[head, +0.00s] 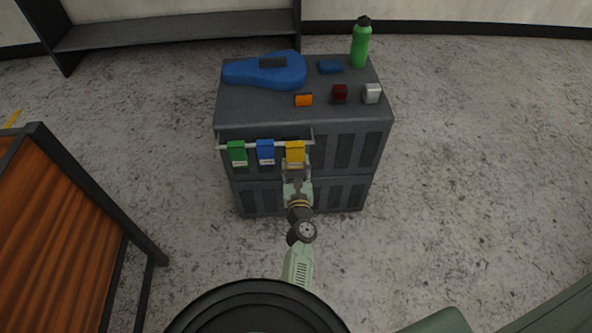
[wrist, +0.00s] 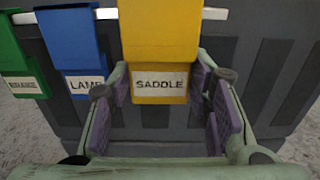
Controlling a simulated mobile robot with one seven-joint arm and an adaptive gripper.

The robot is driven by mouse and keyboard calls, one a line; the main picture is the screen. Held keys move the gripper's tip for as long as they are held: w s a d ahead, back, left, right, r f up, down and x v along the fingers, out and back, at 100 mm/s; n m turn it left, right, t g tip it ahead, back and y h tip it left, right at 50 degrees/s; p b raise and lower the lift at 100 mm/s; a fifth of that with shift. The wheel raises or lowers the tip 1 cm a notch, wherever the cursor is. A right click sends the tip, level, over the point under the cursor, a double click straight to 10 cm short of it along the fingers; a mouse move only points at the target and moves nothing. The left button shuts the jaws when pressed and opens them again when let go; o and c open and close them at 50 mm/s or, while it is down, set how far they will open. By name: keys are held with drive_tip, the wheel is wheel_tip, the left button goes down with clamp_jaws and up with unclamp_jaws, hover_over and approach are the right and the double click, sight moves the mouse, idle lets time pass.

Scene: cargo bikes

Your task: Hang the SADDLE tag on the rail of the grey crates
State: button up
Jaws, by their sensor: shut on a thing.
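The yellow SADDLE tag (head: 295,152) is at the right end of the white rail (head: 222,147) on the front of the grey crates (head: 352,147). In the wrist view the SADDLE tag (wrist: 160,40) overlaps the rail (wrist: 215,14), and its white label reads SADDLE. My gripper (head: 295,172) is at the lower part of the tag, with the purple-padded fingers (wrist: 170,92) on either side of it, shut on it. Whether the tag's hook is fully seated over the rail is hidden.
A blue LAMP tag (head: 265,152) and a green tag (head: 237,153) hang left on the rail. On the crate top are a blue case (head: 265,72), a green bottle (head: 360,45) and several small blocks. A wood-panelled frame (head: 50,230) stands left.

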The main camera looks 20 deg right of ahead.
drive_tip(key=shift+x, duration=1.85)
drive_tip(key=shift+f+b, duration=0.9)
drive_tip(key=shift+b, duration=0.1)
drive_tip(key=o, duration=1.2)
drive_tip(key=shift+c, duration=0.2)
